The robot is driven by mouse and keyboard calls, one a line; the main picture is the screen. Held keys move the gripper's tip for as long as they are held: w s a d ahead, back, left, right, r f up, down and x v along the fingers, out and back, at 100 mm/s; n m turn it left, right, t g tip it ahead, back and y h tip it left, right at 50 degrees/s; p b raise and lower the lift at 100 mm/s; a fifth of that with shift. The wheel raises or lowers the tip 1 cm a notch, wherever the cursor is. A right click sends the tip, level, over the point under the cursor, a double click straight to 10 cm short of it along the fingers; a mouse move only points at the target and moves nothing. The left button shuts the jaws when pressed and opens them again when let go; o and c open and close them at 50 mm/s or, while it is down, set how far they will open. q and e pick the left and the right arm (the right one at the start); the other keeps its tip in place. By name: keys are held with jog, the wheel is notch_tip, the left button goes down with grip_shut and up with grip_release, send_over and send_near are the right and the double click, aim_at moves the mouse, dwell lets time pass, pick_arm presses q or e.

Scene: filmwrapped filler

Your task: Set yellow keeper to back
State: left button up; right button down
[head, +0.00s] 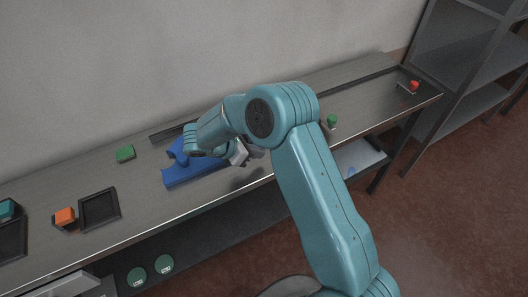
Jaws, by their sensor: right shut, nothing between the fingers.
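No yellow keeper can be made out in the head view; my arm covers part of the bench. My right gripper (241,154) is shut and empty, above the bench's front edge, just right of a blue holder (196,174). The arm's wrist hides part of this holder, and I cannot tell whether they touch. A small green-topped piece (331,120) stands on the bench right of my arm. A red-topped piece (413,86) sits near the bench's far right end. My left gripper is out of view.
The long grey bench (60,190) runs along a wall. A green block (125,153), an orange block (65,216) and a dark square tray (99,207) are at left. A teal block (7,209) is at the left edge. A dark shelf rack (470,55) stands at right.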

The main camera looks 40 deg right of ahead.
jog(key=s+b+v, duration=0.1)
jog(key=v, duration=0.6)
jog(key=shift+w+r, duration=0.3)
jog(key=shift+w+a, duration=0.1)
